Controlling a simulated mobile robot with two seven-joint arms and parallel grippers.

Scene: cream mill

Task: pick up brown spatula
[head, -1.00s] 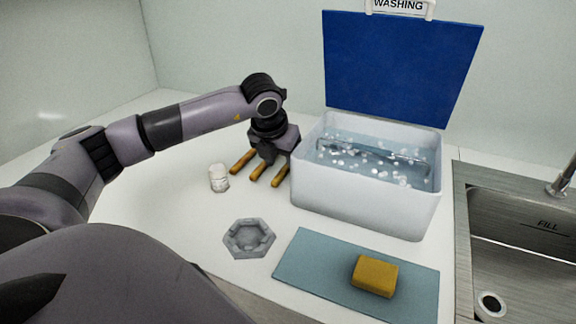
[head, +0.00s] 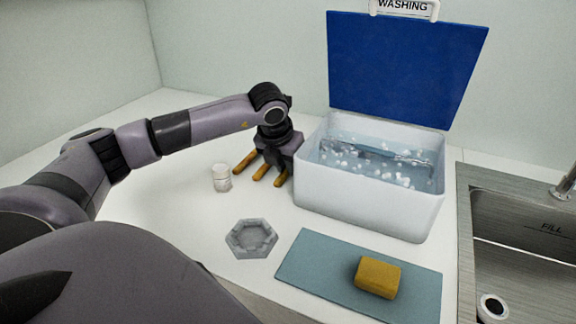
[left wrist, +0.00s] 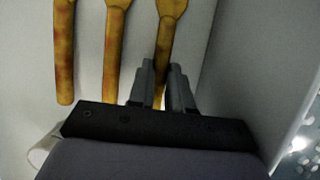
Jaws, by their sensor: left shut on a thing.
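Three yellow-brown wooden utensils lie side by side on the white counter, just left of the wash basin. In the left wrist view they are a left one (left wrist: 65,50), a middle one (left wrist: 112,55) and a right one, the brown spatula (left wrist: 165,35), whose upper part widens. My left gripper (left wrist: 166,88) is shut on the right one's handle, with a finger on each side. In the head view my left gripper (head: 276,158) is low over the utensils and hides their far parts; the brown spatula's handle end (head: 281,178) shows below it. My right gripper is not in view.
The white basin (head: 355,205) of sudsy water stands close right of the gripper, with a blue panel (head: 405,65) behind. A white jar (head: 221,178) stands left, a grey hexagonal dish (head: 251,239) in front. A yellow sponge (head: 378,277) lies on a blue mat (head: 312,262). A sink (head: 510,215) is right.

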